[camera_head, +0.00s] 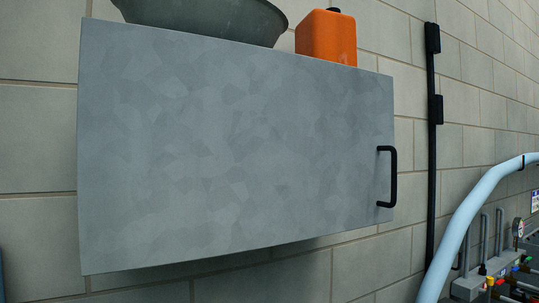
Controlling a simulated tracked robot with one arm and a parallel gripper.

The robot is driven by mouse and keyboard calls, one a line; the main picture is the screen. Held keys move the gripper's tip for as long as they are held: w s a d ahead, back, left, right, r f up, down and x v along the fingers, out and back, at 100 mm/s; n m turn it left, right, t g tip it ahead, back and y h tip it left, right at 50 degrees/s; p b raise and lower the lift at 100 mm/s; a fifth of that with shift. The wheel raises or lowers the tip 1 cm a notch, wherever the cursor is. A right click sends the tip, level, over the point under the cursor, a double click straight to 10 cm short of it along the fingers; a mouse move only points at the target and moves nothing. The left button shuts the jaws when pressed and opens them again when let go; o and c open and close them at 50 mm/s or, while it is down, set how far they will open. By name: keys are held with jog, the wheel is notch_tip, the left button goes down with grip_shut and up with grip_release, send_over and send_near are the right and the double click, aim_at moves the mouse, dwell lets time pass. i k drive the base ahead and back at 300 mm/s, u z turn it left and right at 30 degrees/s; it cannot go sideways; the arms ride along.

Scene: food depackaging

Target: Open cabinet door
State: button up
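A grey cabinet door (230,145) with a mottled metal look fills most of the view. It appears closed on a cabinet mounted on the block wall. A black bar handle (393,176) stands upright near the right edge of the door, in its lower half. My gripper is not in view, and nothing touches the handle.
A grey-green basin (205,18) and an orange canister (327,37) stand on top of the cabinet. A black vertical pipe (431,150) runs up the wall to the right. A light blue hose (462,220) and equipment with coloured parts (500,278) are at lower right.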

aim_at(190, 147)
jog(key=i, duration=0.9)
jog(key=z, duration=0.05)
